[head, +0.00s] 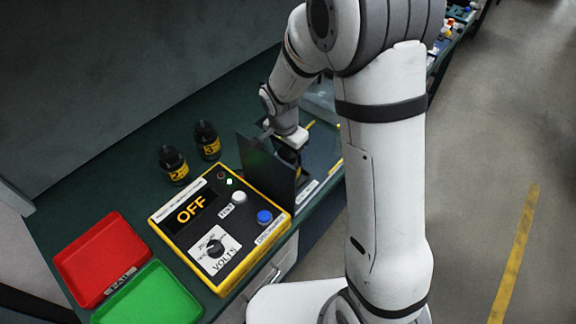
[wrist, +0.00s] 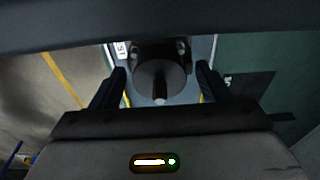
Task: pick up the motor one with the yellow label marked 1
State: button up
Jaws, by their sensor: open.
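A dark round motor (wrist: 160,82) with a shaft shows in the wrist view, end-on between my two fingers. Its label does not show there. My gripper (wrist: 162,70) is open, with one finger on each side of the motor; I cannot tell if they touch it. In the head view my gripper (head: 290,138) is over a dark motor (head: 287,155) behind a black upright panel. That motor is mostly hidden and its number cannot be read. Two other black motors with yellow labels stand on the bench, one marked 2 (head: 173,164) and one marked 3 (head: 207,141).
A yellow-edged control box (head: 222,271) reading OFF stands in front of the black panel (head: 266,168). A red tray (head: 98,257) and a green tray (head: 150,296) lie at the left front. The green bench (head: 110,170) is clear behind the red tray.

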jog(key=shift+c, duration=0.2)
grip_shut()
jog(key=shift+w+r, duration=0.1)
jog(key=shift+r, duration=0.05)
dwell(0.5)
